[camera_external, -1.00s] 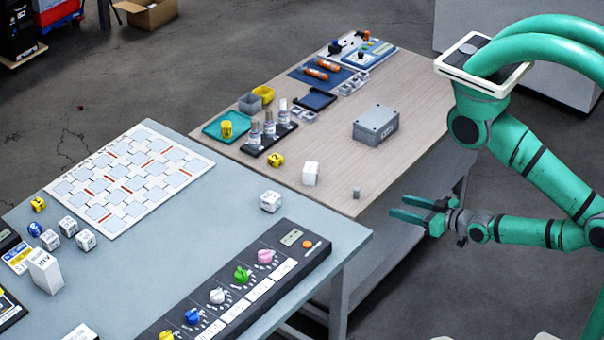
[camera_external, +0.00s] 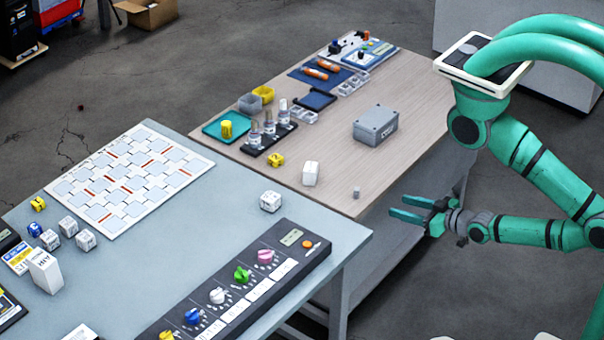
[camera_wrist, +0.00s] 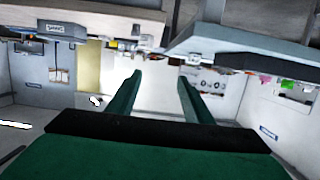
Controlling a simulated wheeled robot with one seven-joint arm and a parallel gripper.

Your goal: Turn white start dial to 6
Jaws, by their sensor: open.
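The white dial (camera_external: 217,296) sits on a dark control panel (camera_external: 318,251) at the front edge of the grey-blue table, between a blue dial (camera_external: 193,316) and a green dial (camera_external: 242,275). A pink dial (camera_external: 265,256) is farther along the same panel. The dial's number marks are too small to read. My gripper (camera_external: 412,208) is open and empty, off the front edge of the wooden table and to the right of the panel, well apart from it. Its two green fingers (camera_wrist: 157,88) also show in the wrist view, with nothing between them.
A white cube (camera_external: 270,201) stands on the grey-blue table (camera_external: 225,215) behind the panel. Floor is open right of the tables.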

